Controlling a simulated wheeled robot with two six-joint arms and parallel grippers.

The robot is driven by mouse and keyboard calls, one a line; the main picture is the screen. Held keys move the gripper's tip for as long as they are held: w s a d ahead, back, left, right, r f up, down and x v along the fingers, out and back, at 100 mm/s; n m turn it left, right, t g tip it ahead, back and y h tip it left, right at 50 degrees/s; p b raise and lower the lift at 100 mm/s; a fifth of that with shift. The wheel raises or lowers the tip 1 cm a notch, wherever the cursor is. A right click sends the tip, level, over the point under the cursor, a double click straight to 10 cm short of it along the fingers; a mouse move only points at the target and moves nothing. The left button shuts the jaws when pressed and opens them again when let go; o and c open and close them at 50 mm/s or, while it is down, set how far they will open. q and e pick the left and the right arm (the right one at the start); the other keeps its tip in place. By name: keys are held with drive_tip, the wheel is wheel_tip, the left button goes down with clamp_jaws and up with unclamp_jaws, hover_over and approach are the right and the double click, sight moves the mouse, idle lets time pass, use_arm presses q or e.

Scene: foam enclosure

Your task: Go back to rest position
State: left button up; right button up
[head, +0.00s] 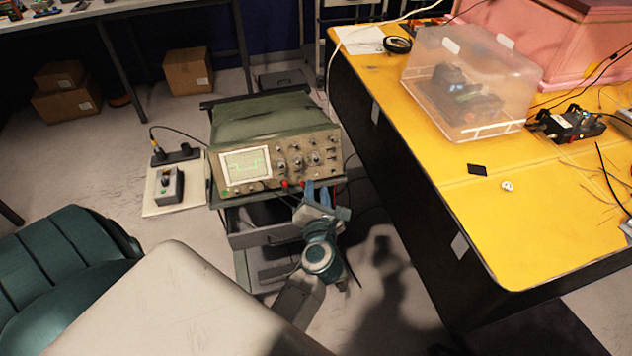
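My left gripper (320,190) is in the middle of the head view, in front of the lower right part of an oscilloscope's front panel. Its two blue fingers point up and away from me toward the panel, with a small gap between them and nothing visible in it. I cannot tell whether the fingertips touch the panel. The blue and grey wrist of my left arm is below, above the floor. My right gripper is not in view.
The green-topped oscilloscope (262,118) sits on a drawer cart (262,240). A yellow-topped table (500,225) stands at right, with a clear plastic box (425,75). A dark green padded chair (60,270) is at lower left. Cardboard boxes (188,72) lie behind.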

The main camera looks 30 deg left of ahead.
use_arm(q)
drive_tip(key=shift+s+d, duration=0.2)
drive_tip(key=shift+s, duration=0.15)
idle(0.3)
drive_tip(key=d+f+m+t+h, duration=0.1)
drive_tip(key=d+f+m+h, duration=0.15)
drive_tip(key=f+m, duration=0.6)
drive_tip(key=d+f+m+h, duration=0.25)
drive_tip(key=f+m, duration=0.35)
drive_tip(key=f, duration=0.5)
drive_tip(key=s+d+f+m+g+h, duration=0.1)
drive_tip(key=s+f+m+g+h, duration=0.1)
drive_tip(key=s+f+m, duration=0.45)
drive_tip(key=s+f+m+g+h, duration=0.1)
drive_tip(key=s+f+m+h, duration=0.15)
drive_tip(key=f, duration=0.75)
drive_tip(key=s+a+f+m+g, duration=0.1)
drive_tip(key=s+f+m+g, duration=0.5)
drive_tip(key=s+f, duration=0.75)
drive_tip(key=s+a+f+m+g, duration=0.2)
drive_tip(key=s+a+f+m, duration=0.1)
drive_tip(key=s, duration=0.6)
drive_tip(key=s+a+f+m+g, duration=0.2)
drive_tip(key=s+a+f+m, duration=0.1)
drive_tip(key=s, duration=0.7)
drive_tip(key=shift+f+m+g, duration=0.2)
drive_tip(key=shift+m+g, duration=0.1)
drive_tip(key=shift+m, duration=0.25)
drive_tip(key=shift+w, duration=0.1)
